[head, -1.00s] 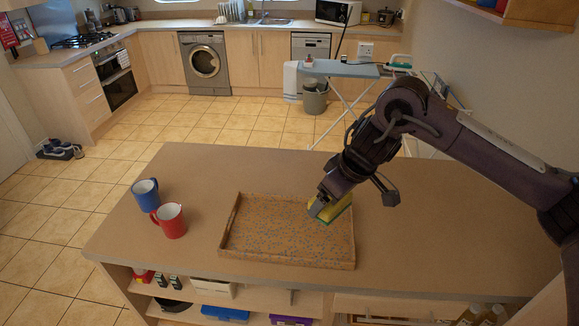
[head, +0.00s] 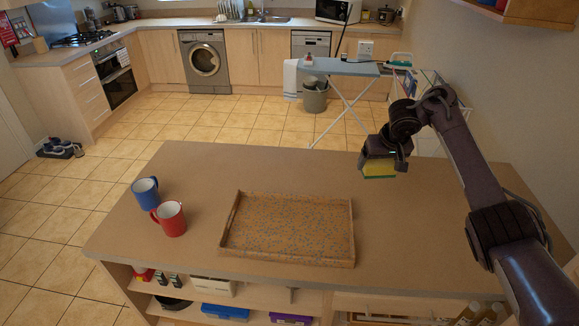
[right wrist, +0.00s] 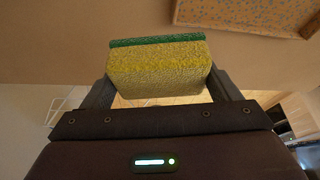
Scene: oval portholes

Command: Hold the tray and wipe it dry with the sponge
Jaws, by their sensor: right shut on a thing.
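The tray (head: 290,230) lies flat on the island worktop, tan with bluish-grey speckles across its floor and a low rim. A corner of it shows in the right wrist view (right wrist: 250,14). My right gripper (head: 380,166) is shut on the yellow and green sponge (head: 379,171), held in the air off the tray's right side, beyond its far right corner. In the right wrist view the sponge (right wrist: 158,72) sits between both fingers, with its green layer along the top edge. My left gripper is not in view, and nothing holds the tray.
A blue mug (head: 146,190) and a red mug (head: 170,218) stand left of the tray on the worktop (head: 430,240). The worktop right of the tray is clear. An ironing board (head: 340,68) stands on the floor behind the island.

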